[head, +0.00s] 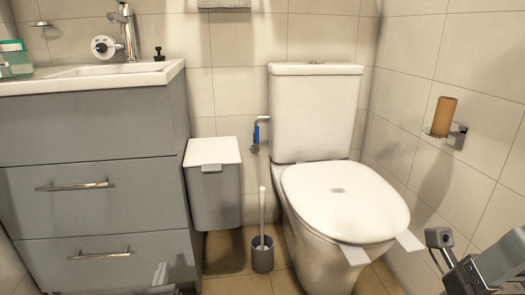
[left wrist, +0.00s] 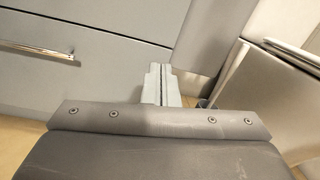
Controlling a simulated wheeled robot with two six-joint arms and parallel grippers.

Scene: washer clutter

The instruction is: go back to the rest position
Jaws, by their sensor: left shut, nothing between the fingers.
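My left gripper (head: 161,274) shows at the bottom edge of the head view, in front of the grey vanity's lower drawer. Its light grey fingers are shut, with nothing between them. In the left wrist view its two fingers (left wrist: 161,78) stand side by side, with the grey drawer fronts behind them. Parts of my right arm show at the lower right of the head view, beside the toilet. The fingers of my right gripper do not show there.
The grey vanity (head: 95,130) stands left, its drawers closed. A lidded bin (head: 214,195), a toilet brush (head: 262,252) and a toilet (head: 345,205) with its lid down stand to its right. An orange-brown cylinder (head: 444,116) sits in a right wall holder. Little floor shows.

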